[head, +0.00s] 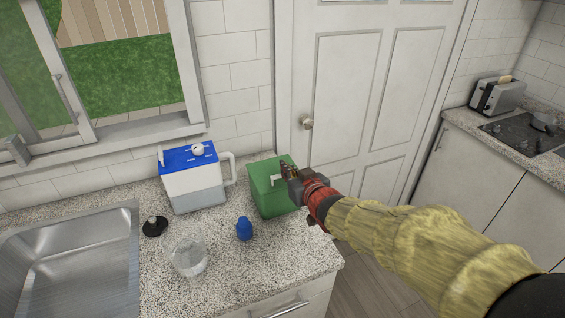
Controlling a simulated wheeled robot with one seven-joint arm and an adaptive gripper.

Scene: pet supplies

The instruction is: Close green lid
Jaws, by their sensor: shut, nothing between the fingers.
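A green box-shaped container (270,199) stands on the counter near its right end. Its green lid (262,168) lies across the top and looks down or nearly down; I cannot tell whether it is fully closed. A small white part shows near the top edge on the front. My gripper (284,170) is shut and empty at the upper right of the container, over or against the lid. I cannot tell whether it touches. The gripper and my arm hide the container's right side.
A white jug with a blue top (190,160) stands left of the container. A small blue bottle (244,229), a clear glass vessel (189,255) and a dark stopper (154,227) stand in front. A sink (70,250) is at left. The counter's front right is clear.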

